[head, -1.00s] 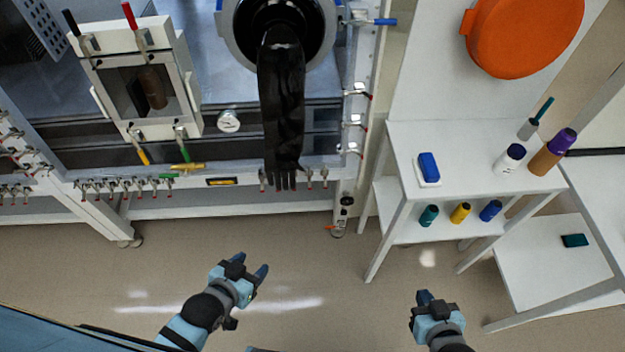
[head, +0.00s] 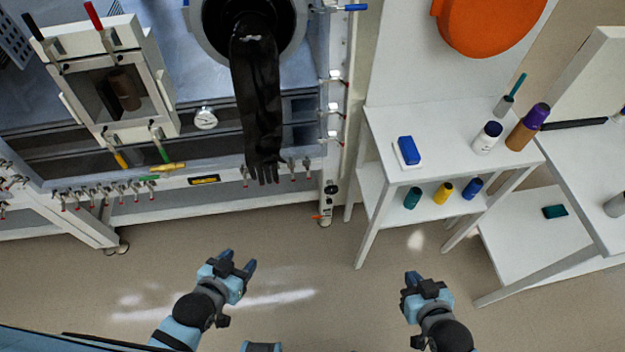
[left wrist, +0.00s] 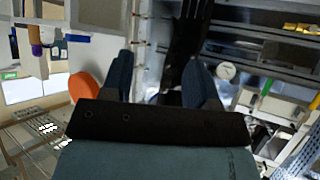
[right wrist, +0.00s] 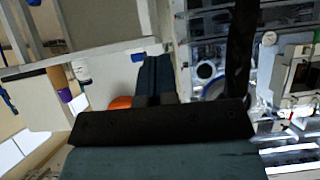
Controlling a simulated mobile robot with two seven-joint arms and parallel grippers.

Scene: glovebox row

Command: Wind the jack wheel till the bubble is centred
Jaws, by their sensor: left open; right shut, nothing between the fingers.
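The spirit level (head: 204,180) is a small dark bar with a yellow window on the glovebox's front rail in the head view. Its bubble is too small to make out. A small dark round fitting (head: 331,189) with an orange lever (head: 321,217) below it sits at the foot of the glovebox's right leg; it looks like the jack wheel, but I cannot be sure. My left gripper (head: 239,261) is open and empty over the floor, in front of the rail and left of that leg. My right gripper (head: 411,277) is shut and empty, right of the leg.
A black glove (head: 257,100) hangs from the round port over the rail. A white table (head: 455,130) with a blue block, bottles and a lower shelf stands right of the glovebox. An orange disc (head: 490,22) is behind it. The floor (head: 330,270) between my grippers is clear.

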